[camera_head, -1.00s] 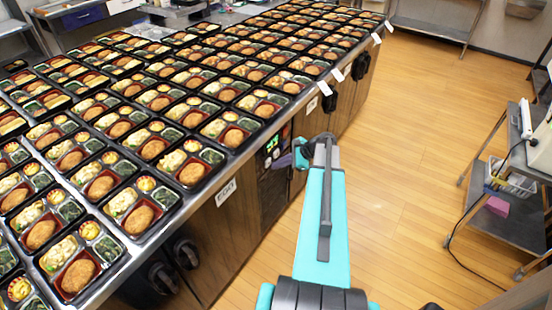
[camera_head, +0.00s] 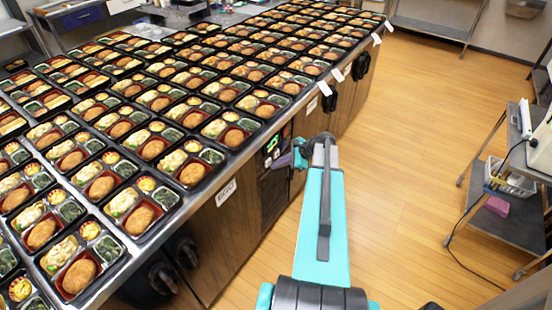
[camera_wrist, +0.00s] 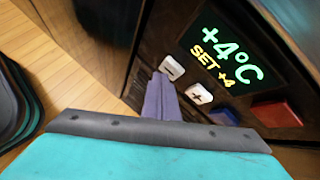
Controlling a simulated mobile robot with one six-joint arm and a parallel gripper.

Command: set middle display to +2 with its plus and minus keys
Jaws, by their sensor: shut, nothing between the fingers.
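The display (camera_wrist: 225,58) in the wrist view reads "+4°C" in green with "SET +4" in yellow under it. A white minus key (camera_wrist: 171,68) and a white plus key (camera_wrist: 198,95) sit below it. My gripper (camera_wrist: 158,78) is shut and empty, its grey-purple fingertips close beside the minus key. I cannot tell whether they touch it. In the head view the display (camera_head: 271,146) is small on the counter front, with my gripper (camera_head: 299,153) right in front of it. Its digits are too small to read there.
A blue key (camera_wrist: 222,117) and a red key (camera_wrist: 278,112) lie beyond the plus key. The counter (camera_head: 160,228) above the panel is covered with bento trays. A wheeled shelf cart (camera_head: 515,215) stands at the right. The wooden floor between is clear.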

